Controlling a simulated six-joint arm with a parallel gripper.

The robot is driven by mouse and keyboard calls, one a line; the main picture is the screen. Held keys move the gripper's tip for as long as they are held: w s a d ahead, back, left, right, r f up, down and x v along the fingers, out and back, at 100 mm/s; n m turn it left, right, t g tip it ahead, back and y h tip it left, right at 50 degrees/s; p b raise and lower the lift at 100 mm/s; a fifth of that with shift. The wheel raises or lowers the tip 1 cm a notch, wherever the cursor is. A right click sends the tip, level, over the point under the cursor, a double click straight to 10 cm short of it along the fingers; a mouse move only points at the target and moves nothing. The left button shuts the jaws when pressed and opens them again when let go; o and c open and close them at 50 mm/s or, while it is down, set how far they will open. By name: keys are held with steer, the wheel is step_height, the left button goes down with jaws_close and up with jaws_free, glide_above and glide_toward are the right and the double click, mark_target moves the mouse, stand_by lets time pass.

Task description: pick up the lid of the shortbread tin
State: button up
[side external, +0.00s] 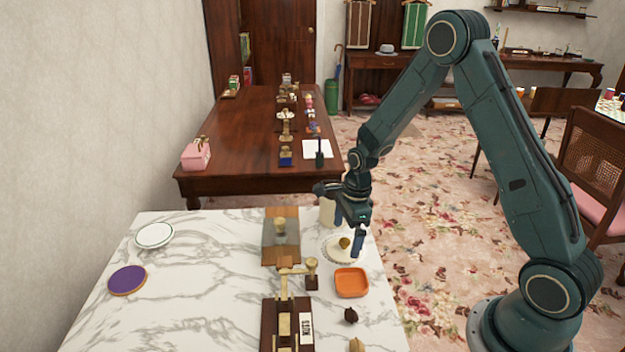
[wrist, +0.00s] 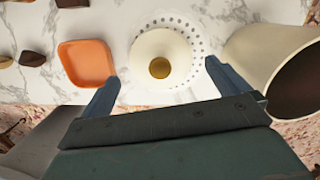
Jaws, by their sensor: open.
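A round cream lid (wrist: 165,43) with a brass-coloured knob (wrist: 159,68) lies on a white plate with a pierced rim (wrist: 202,44). In the side view the knob (side external: 345,243) shows just beside my fingers and the plate (side external: 329,252) below them. A cream cylindrical tin (wrist: 262,48) with a dark open mouth stands to the right in the wrist view; in the side view it (side external: 327,212) is partly hidden behind my gripper. My gripper (side external: 349,236) is open and empty, pointing down above the lid. In the wrist view its fingers (wrist: 160,76) are either side of the knob.
An orange square dish (side external: 351,282) sits close to the plate. A brass and wood device (side external: 284,322), a wooden stamp (side external: 312,275) and a dark nut-like object (side external: 351,315) are nearby. A white plate (side external: 154,235) and a purple disc (side external: 127,280) lie left, with bare marble around them.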

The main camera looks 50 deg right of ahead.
mark_target(345, 240)
steer(key=shift+w+a+f, duration=0.1)
steer(key=shift+a+f, duration=0.1)
steer(key=shift+f, duration=1.45)
steer(key=shift+c, duration=0.4)
steer(key=c, duration=0.8)
steer(key=shift+r, duration=0.15)
step_height(345, 240, up, 20)
steer(key=shift+w, duration=0.1)
steer(key=w+d+f, duration=0.4)
steer(key=w+d, duration=0.5)
steer(key=w, duration=0.1)
steer(key=shift+m, duration=0.3)
